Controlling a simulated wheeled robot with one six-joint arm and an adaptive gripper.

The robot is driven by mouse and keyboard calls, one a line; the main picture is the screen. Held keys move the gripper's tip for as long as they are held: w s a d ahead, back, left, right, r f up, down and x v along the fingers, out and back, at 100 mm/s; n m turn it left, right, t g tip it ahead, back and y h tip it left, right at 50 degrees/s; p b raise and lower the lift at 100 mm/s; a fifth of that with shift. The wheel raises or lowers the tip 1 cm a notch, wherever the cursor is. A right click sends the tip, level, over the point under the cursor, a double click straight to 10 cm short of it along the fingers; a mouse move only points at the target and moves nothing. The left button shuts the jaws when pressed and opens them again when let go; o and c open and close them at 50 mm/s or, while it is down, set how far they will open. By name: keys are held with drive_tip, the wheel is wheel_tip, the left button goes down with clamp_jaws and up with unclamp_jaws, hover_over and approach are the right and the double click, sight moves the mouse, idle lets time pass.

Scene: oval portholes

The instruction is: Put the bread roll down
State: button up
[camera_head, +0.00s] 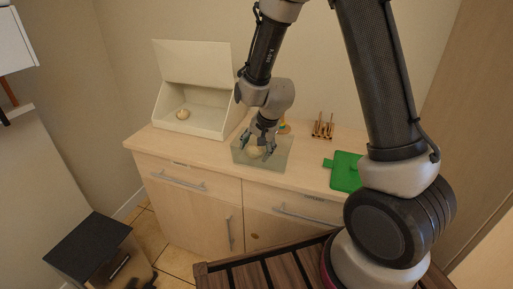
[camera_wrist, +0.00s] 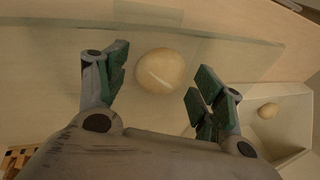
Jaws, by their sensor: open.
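My gripper is open.
A white bread bin (camera_head: 212,122) with its lid up stands at the back left, holding another roll (camera_head: 183,114). A wooden holder (camera_head: 323,128) stands at the back right. A green cutting board (camera_head: 347,172) lies to the right of the glass board. The counter's front left is clear.

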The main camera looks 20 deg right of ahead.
drive_tip(key=shift+r, duration=0.15)
drive_tip(key=s+d+r+n, duration=0.2)
drive_tip(key=s+d+r, duration=0.35)
drive_tip(key=r, duration=0.45)
drive_tip(key=s+d+r+n, duration=0.1)
drive_tip(key=s+d+r, duration=0.3)
drive_tip(key=s+r, duration=0.45)
drive_tip(key=s+d+r+n, duration=0.2)
drive_tip(key=s+d+r, duration=0.1)
drive_tip(key=s, duration=0.3)
drive_tip(key=s+d+r+n+h, duration=0.1)
drive_tip(key=s+d+r+n, duration=0.2)
drive_tip(key=s, duration=0.4)
drive_tip(key=shift+d+h, duration=0.2)
drive_tip(key=shift+h, duration=0.1)
drive_tip(key=shift+o, duration=0.8)
drive_tip(key=shift+r, duration=0.1)
